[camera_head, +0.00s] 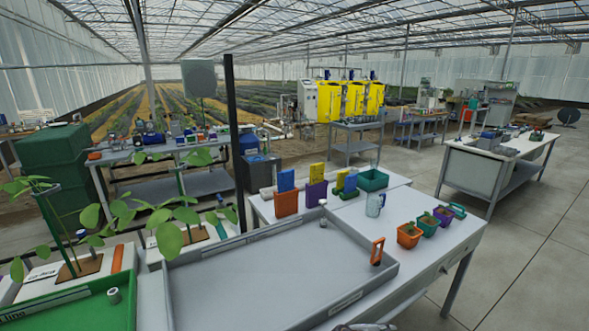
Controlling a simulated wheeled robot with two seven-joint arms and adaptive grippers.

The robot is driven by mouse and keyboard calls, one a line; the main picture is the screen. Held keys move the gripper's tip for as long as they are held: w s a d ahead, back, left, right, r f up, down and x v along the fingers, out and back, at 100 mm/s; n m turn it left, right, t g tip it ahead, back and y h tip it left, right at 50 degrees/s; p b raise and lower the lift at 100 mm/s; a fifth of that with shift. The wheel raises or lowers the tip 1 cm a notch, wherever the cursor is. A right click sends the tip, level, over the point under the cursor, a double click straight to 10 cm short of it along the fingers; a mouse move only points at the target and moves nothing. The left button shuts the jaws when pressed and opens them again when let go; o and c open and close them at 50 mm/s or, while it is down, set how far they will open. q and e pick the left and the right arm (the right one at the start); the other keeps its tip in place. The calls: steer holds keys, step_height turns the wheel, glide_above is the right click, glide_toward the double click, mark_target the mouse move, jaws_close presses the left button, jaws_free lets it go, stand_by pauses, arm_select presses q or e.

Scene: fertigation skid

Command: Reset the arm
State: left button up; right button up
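No arm shows clearly in the head view. A small grey sliver (365,327) at the bottom edge, right of centre, may be the top of my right gripper. Too little of it shows to tell whether it is open or holds anything. My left gripper is out of view. Below the sliver everything is cut off by the frame.
A large grey tray (255,285) lies on the near table, with an orange-handled tool (377,251) at its right. Small plant pots (409,236), a jug (374,205) and coloured boxes stand behind. A green tray (75,309) and leafy seedlings (169,239) are left.

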steer(key=s+a+m+g+y, duration=0.25)
steer(key=s+m+y, duration=0.9)
steer(key=s, duration=0.75)
step_height(320, 180, down, 32)
steer(key=s+h, duration=0.2)
steer(key=s+d+f+g, duration=0.1)
steer(key=s+d+f, duration=0.2)
steer(key=s+f, duration=0.7)
steer(key=s+d+f+g, duration=0.1)
steer(key=s+d+f, duration=0.2)
steer(key=s+f, duration=0.7)
steer(key=shift+s+d, duration=0.25)
steer(key=shift+s, duration=0.5)
steer(key=shift+m, duration=0.25)
